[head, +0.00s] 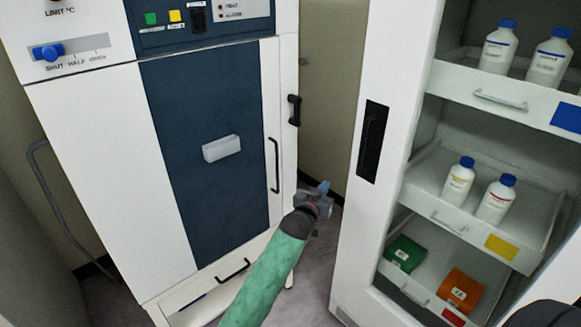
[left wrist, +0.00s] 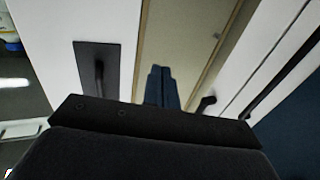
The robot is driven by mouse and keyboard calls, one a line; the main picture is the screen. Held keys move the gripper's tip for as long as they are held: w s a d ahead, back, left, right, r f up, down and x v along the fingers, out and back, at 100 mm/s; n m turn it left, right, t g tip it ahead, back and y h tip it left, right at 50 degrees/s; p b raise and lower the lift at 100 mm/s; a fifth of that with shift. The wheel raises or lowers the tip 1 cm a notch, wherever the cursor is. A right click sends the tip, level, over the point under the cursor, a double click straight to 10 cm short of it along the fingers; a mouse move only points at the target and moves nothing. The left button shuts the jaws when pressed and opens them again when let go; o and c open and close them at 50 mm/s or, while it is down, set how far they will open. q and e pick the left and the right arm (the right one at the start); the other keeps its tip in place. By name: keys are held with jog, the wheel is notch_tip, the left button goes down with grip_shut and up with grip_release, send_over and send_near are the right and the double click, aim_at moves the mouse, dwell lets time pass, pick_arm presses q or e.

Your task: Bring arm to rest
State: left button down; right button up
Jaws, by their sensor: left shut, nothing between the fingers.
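My left arm with its green sleeve comes in from the bottom of the head view. Its gripper (head: 322,190) is held out in the gap between the freeze dryer and the open cabinet, touching neither as far as I can tell. In the left wrist view the two dark blue fingers (left wrist: 160,88) are together with nothing between them. My right gripper is not in view; only a dark rounded part shows at the bottom right corner.
The freeze dryer (head: 85,130) with a dark blue door (head: 200,110) and black handles stands left. The cabinet (head: 372,225) stands right, with drawers holding white bottles (head: 495,200), a green box (head: 405,253) and an orange box (head: 460,290). A narrow floor gap lies between them.

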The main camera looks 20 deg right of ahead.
pick_arm(q)
jog(key=s+a+r+n+g+y, duration=0.15)
jog(key=a+y, duration=0.25)
jog(key=a, duration=0.9)
jog(key=s+a+r+n+g+y, duration=0.1)
jog(key=s+a+n+y, duration=0.3)
jog(key=a, duration=1)
jog(key=s+a+f+g+y, duration=0.1)
jog(key=s+a+f, duration=0.3)
jog(key=a, duration=0.3)
jog(key=s+a+f+n+g+y, duration=0.1)
jog(key=s+a+f, duration=0.2)
jog(key=s+a, duration=0.3)
jog(key=s+a+f+g+y, duration=0.1)
jog(key=s+a+f, duration=0.25)
jog(key=a, duration=0.55)
jog(key=s+a+f+g, duration=0.1)
jog(key=s+a+f, duration=0.2)
jog(key=s, duration=0.4)
jog(key=s+a+f+n+g+y, duration=0.1)
jog(key=s+a+f, duration=0.2)
jog(key=s+f, duration=0.3)
jog(key=s+a+f+n+g+y, duration=0.1)
jog(key=s+a+f+g, duration=0.1)
jog(key=s+f, duration=0.3)
jog(key=s+a, duration=0.1)
jog(key=s, duration=0.3)
jog(key=shift+s+f, duration=0.15)
jog(key=shift+f, duration=0.05)
